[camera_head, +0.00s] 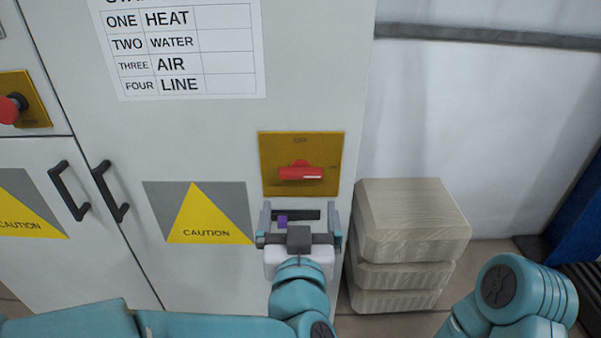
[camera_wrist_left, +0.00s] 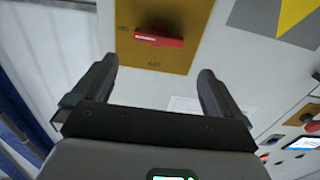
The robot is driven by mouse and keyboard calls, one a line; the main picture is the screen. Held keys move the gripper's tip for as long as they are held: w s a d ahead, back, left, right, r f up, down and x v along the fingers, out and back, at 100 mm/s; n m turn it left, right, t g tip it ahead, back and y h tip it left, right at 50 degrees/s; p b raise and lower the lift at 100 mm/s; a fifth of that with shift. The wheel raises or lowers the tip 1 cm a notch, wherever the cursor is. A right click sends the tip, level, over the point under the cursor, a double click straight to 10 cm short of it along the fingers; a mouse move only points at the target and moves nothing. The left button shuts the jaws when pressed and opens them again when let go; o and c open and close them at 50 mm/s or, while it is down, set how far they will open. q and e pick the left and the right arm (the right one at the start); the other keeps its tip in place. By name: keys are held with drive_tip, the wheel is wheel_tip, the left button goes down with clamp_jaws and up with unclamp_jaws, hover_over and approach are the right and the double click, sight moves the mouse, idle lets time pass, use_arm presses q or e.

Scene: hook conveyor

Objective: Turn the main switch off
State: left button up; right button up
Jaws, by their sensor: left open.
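The main switch is a red handle (camera_head: 300,173) lying horizontal on a yellow plate (camera_head: 270,185) on the grey cabinet front. In the left wrist view the red handle (camera_wrist_left: 158,40) shows near the top on its yellow plate (camera_wrist_left: 150,62). My left gripper (camera_head: 300,209) is just below the plate in the head view, fingers apart and pointing toward the cabinet. In the left wrist view, the open fingers (camera_wrist_left: 158,70) have nothing between them, and the handle lies beyond their tips. My right arm shows at the lower right; its gripper is outside the view.
Stacked pale blocks (camera_head: 412,222) stand on the floor right of the cabinet. Black door handles (camera_head: 110,191) stick out left of my left gripper. A red knob (camera_head: 12,107) on a yellow plate is at the far left. A word chart (camera_head: 185,45) hangs above.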

sight(301, 175)
use_arm(q)
drive_tip(key=w+p, duration=0.2)
drive_tip(key=w, duration=0.7)
drive_tip(key=shift+w+d, duration=0.15)
drive_tip(key=shift+w, duration=0.6)
drive_tip(key=c, duration=0.8)
